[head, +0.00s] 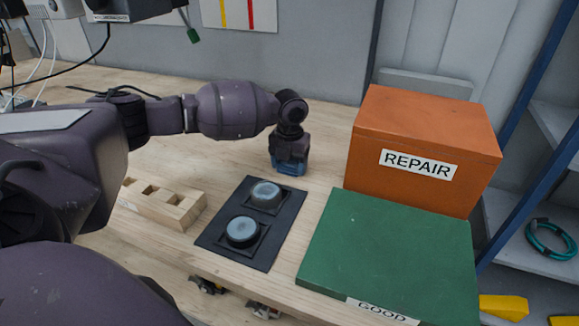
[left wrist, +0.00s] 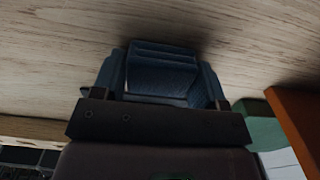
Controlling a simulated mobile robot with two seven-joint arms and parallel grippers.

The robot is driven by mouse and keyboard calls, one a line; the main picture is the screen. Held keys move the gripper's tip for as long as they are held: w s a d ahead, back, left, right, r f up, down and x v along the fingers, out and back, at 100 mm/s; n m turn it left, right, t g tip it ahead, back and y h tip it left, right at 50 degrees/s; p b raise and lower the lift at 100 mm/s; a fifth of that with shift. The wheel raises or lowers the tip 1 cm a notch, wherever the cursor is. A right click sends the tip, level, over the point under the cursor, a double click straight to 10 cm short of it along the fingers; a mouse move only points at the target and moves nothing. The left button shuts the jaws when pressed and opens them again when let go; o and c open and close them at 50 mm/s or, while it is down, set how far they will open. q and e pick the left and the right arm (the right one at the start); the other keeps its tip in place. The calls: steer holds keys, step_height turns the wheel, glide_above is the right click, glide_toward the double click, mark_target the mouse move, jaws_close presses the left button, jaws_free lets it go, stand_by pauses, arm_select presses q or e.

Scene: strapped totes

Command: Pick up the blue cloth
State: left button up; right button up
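The blue cloth (head: 289,168) is a small dark blue patch on the wooden table, left of the orange box. In the left wrist view the folded, finely textured cloth (left wrist: 165,76) fills the space ahead of the gripper's dark crossbar. My left gripper (head: 290,160) points straight down right at the cloth and hides most of it in the head view. In the left wrist view, dark blue upright parts flank the cloth on both sides, close against it. I cannot tell whether the fingers are squeezing it. My right gripper is not in view.
An orange REPAIR box (head: 420,145) and a green GOOD box (head: 385,255) stand at right. A black plate (head: 230,252) with two round glassy pieces and a slotted wooden block (head: 175,210) lie nearer. The tabletop (head: 330,130) around the cloth is bare.

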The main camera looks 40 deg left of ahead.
mark_target(289, 162)
arm_select(q)
steer(key=c, duration=0.4)
steer(key=shift+r, duration=0.1)
step_height(289, 162, up, 20)
steer(key=p, duration=0.2)
